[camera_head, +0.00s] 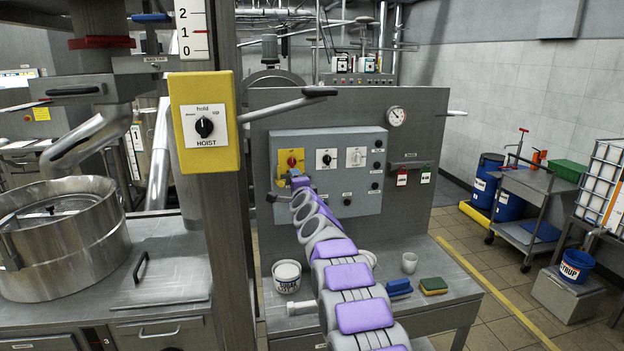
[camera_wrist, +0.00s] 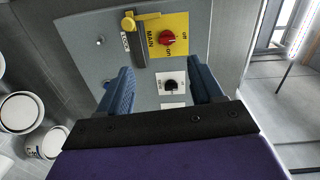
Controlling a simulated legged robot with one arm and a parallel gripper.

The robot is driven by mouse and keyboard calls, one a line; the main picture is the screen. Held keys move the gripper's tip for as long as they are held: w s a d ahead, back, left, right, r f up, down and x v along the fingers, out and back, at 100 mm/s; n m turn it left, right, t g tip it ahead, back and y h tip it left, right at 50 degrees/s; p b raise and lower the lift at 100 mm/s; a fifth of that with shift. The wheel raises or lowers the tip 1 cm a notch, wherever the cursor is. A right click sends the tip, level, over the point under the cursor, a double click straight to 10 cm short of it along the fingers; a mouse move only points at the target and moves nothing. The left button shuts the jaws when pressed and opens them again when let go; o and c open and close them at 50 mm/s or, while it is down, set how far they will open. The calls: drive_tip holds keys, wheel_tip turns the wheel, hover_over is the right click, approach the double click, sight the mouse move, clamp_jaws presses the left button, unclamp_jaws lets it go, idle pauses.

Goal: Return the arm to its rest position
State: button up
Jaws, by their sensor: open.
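My arm (camera_head: 343,275), with purple covers, reaches forward from the bottom of the head view to the grey control panel (camera_head: 335,200). My gripper (camera_head: 298,180) is at the panel's left part, just below the yellow main-switch plate (camera_head: 291,161). In the wrist view my gripper (camera_wrist: 165,88) is open, with its blue fingers wide apart. A black knob (camera_wrist: 171,86) shows between the fingers, and no object is held. The red main knob (camera_wrist: 167,38) lies beyond them. I cannot tell whether the fingers touch the panel.
A white tub (camera_head: 287,278), a cup (camera_head: 409,262), a blue brush (camera_head: 398,288) and a sponge (camera_head: 433,286) stand on the bench by my arm. The yellow hoist box (camera_head: 204,122) on its post is to the left. Floor at right is partly clear before a cart (camera_head: 525,205).

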drive_tip(key=s+d+f+n+g+h, duration=0.1)
drive_tip(key=s+d+f+n+g, duration=0.3)
drive_tip(key=s, duration=2)
drive_tip(key=s+d+f+n+g+h, duration=0.2)
drive_tip(key=s+d+f+n+g, duration=0.3)
drive_tip(key=s+d, duration=0.7)
drive_tip(key=s+d+f+n+g+h+b, duration=0.1)
drive_tip(key=s+d+f+n+g, duration=0.4)
drive_tip(key=s, duration=3.3)
drive_tip(key=d+f+g+h, duration=0.1)
drive_tip(key=d+f+g, duration=0.2)
drive_tip(key=d+g, duration=0.1)
